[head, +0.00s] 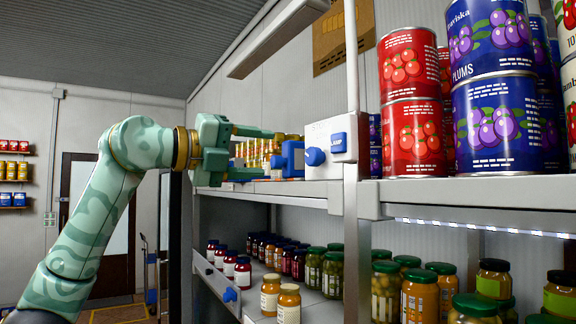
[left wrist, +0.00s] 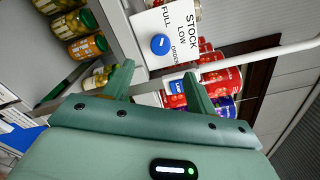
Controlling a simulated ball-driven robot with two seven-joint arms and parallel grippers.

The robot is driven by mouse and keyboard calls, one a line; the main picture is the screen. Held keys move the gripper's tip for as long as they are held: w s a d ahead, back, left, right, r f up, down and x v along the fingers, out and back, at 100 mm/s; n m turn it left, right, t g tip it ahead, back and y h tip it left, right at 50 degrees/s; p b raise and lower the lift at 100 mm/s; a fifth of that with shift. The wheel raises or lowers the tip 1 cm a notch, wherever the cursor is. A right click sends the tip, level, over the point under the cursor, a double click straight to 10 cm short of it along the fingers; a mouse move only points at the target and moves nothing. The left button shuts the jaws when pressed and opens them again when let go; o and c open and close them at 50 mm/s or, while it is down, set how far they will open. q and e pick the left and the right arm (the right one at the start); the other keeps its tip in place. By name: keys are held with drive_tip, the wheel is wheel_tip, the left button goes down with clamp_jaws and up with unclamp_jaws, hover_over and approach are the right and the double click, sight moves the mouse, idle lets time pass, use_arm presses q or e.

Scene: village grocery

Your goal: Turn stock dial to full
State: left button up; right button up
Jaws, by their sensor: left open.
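The stock dial is a round blue knob (head: 314,156) on the side of a white box (head: 325,128) fixed to the shelf post. The left wrist view shows the dial (left wrist: 160,44) on a white plate (left wrist: 183,22) lettered STOCK, FULL, LOW and ORDER. A small pale mark shows on the dial; which word it points at I cannot tell. My left gripper (head: 268,152) is open and empty, left of the dial and apart from it. In the left wrist view its fingertips (left wrist: 160,72) stand either side below the dial. My right gripper is not in view.
A blue LAMP switch (head: 338,142) is on the box's front. Red cans (head: 411,138) and plum cans (head: 497,125) stand on the upper shelf (head: 470,190), jars (head: 420,296) below. Open floor lies left.

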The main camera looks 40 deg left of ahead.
use_arm(q)
drive_tip(key=v, duration=0.4)
drive_tip(key=shift+s+a, duration=0.15)
drive_tip(key=shift+s, duration=0.2)
